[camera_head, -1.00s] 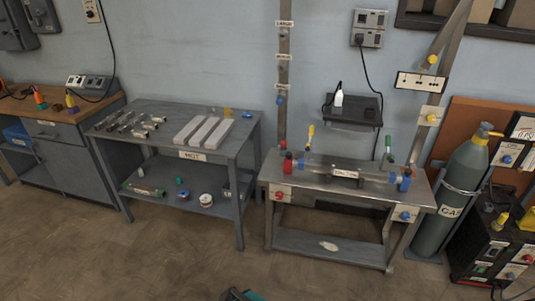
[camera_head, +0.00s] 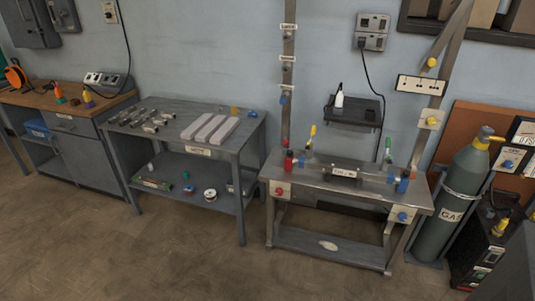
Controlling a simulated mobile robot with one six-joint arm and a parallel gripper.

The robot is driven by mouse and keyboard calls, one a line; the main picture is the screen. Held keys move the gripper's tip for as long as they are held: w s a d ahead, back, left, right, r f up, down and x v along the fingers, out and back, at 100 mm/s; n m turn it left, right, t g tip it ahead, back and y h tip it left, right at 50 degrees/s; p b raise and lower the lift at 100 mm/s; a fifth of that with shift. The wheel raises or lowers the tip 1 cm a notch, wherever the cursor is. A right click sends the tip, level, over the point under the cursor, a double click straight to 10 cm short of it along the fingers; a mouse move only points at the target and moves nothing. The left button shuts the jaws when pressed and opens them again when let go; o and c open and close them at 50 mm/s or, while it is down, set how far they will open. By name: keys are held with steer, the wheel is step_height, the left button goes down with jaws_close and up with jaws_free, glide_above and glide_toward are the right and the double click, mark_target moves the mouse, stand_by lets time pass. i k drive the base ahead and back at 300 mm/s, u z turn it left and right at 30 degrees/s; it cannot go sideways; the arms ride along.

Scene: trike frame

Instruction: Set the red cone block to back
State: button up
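The red cone block (camera_head: 288,161) stands at the left end of the metal fixture table (camera_head: 330,188). It is small and upright, with a dark top. Its exact setting along the table is too small to tell. A red knob (camera_head: 279,191) sits on a pale plate on the table's front left edge, below the block. A blue block (camera_head: 402,183) stands at the right end, and a blue knob (camera_head: 402,216) sits on the front right plate. My gripper is not in view.
A grey table (camera_head: 250,130) with pale bars (camera_head: 210,127) and pipe pieces stands left of the fixture table. A grey gas cylinder (camera_head: 462,200) stands close on the right. A grey shape (camera_head: 512,265) fills the lower right corner. The floor in front (camera_head: 190,265) is clear.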

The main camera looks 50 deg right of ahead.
mark_target(290, 160)
steer(key=z, duration=1.15)
steer(key=k, duration=0.1)
steer(key=u, duration=2.6)
steer(key=k, duration=1.05)
steer(key=z, duration=1.4)
